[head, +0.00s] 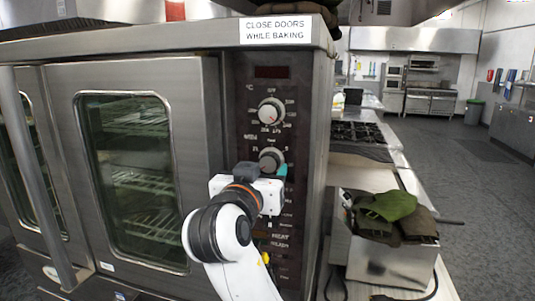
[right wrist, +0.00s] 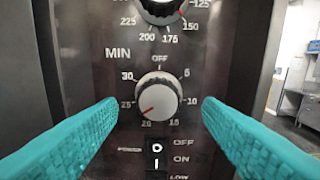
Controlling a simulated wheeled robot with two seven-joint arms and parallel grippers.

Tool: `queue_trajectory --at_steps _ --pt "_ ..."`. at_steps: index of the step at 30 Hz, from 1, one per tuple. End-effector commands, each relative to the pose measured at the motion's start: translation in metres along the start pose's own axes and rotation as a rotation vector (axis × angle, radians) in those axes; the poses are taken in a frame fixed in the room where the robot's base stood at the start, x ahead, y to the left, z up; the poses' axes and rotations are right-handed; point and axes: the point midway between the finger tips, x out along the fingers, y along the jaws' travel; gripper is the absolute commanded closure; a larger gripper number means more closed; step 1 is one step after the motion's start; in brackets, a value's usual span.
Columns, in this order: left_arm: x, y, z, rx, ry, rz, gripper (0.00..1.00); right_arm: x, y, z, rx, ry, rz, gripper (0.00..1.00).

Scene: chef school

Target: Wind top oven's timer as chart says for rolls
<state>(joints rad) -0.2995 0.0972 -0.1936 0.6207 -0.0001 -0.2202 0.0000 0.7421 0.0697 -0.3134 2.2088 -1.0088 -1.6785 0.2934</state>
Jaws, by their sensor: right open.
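The top oven (head: 150,60) stands at the left with its glass doors closed. Its timer knob (head: 271,157), the lower of two dials, shows large in the right wrist view (right wrist: 158,97), under the word MIN. Its red mark points down-left, between 20 and 25. My right gripper (head: 273,173) is open in front of the panel. In the right wrist view its teal fingers (right wrist: 159,108) stand either side of the knob, with visible gaps and nothing held. My left gripper is not in view. No baking chart is seen.
The temperature knob (head: 271,111) is just above the timer. A power switch (right wrist: 157,153) is just below it. A metal box with green and dark cloths (head: 393,207) stands right of the oven. A stove (head: 358,132) is behind; the floor at far right is clear.

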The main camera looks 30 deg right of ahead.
Motion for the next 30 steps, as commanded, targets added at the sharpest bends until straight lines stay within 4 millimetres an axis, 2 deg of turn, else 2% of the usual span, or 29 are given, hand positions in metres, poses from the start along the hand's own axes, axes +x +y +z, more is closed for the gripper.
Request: queue_trajectory --at_steps 1,7,18,20,27,30 --pt "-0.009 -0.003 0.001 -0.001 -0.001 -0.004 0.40 0.010 0.000 0.004 -0.007 0.001 -0.003 0.40" --pt "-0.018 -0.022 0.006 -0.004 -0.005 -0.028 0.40 0.033 0.001 0.002 -0.003 0.001 0.000 0.40" --pt "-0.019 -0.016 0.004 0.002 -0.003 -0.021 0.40 0.040 0.001 -0.001 0.001 0.001 0.001 0.40" --pt "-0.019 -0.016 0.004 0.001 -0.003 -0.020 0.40 0.040 0.001 -0.001 0.001 0.001 0.001 0.46" --pt "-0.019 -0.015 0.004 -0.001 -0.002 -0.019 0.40 0.040 0.001 0.000 0.001 0.001 0.001 0.84" --pt "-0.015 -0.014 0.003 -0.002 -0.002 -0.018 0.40 0.039 0.001 -0.002 0.012 0.001 0.002 0.84"
